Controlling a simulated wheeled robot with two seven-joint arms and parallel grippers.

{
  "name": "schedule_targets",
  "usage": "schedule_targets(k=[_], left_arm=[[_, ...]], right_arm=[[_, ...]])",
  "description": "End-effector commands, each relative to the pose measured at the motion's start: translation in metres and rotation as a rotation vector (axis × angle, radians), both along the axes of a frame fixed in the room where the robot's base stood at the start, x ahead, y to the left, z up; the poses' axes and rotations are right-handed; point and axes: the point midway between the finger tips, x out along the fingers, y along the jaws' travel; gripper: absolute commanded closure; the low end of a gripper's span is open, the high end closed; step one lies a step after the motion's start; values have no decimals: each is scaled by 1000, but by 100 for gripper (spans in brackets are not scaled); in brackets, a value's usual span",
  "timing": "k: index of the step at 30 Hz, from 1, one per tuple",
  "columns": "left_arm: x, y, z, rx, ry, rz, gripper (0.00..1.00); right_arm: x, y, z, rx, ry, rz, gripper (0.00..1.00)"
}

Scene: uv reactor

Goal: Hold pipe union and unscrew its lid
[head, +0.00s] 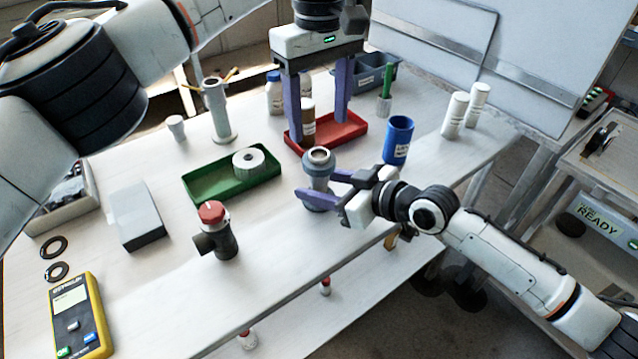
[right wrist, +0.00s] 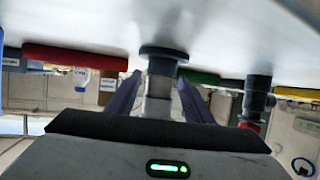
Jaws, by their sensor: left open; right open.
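The grey pipe union (head: 318,168) stands upright on the table near the front edge, with a lighter, ringed top. My right gripper (head: 316,185) is open, its purple fingers on either side of the union's body. In the right wrist view, the union (right wrist: 160,88) shows upside down between the two open fingers (right wrist: 158,92); contact is not clear. My left gripper (head: 318,134) is open and points down over the red tray, behind and above the union. Its fingers are apart, with a brown bottle showing between them.
A red tray (head: 352,127) lies behind the union. A green tray (head: 205,188) holding a white ring part (head: 248,159) is to the left. A red-capped valve (head: 214,230) stands front left. A blue cup (head: 397,140) stands to the right.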

Motion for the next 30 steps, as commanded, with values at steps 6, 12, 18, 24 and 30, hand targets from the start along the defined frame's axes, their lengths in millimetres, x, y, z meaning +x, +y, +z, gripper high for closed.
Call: schedule_targets(k=[6, 12, 18, 24, 30], left_arm=[[0, 0, 0, 0, 0, 0, 38], [0, 0, 0, 0, 0, 0, 38], [0, 0, 0, 0, 0, -9, 38], [1, 0, 0, -1, 0, -206, 38], [1, 1, 0, -6, 1, -534, 38]], right_arm=[[0, 0, 0, 0, 0, 0, 60], [0, 0, 0, 1, -1, 0, 93], [0, -1, 0, 0, 0, 0, 100], [0, -1, -1, -1, 2, 0, 100], [-1, -1, -3, -4, 4, 0, 100]])
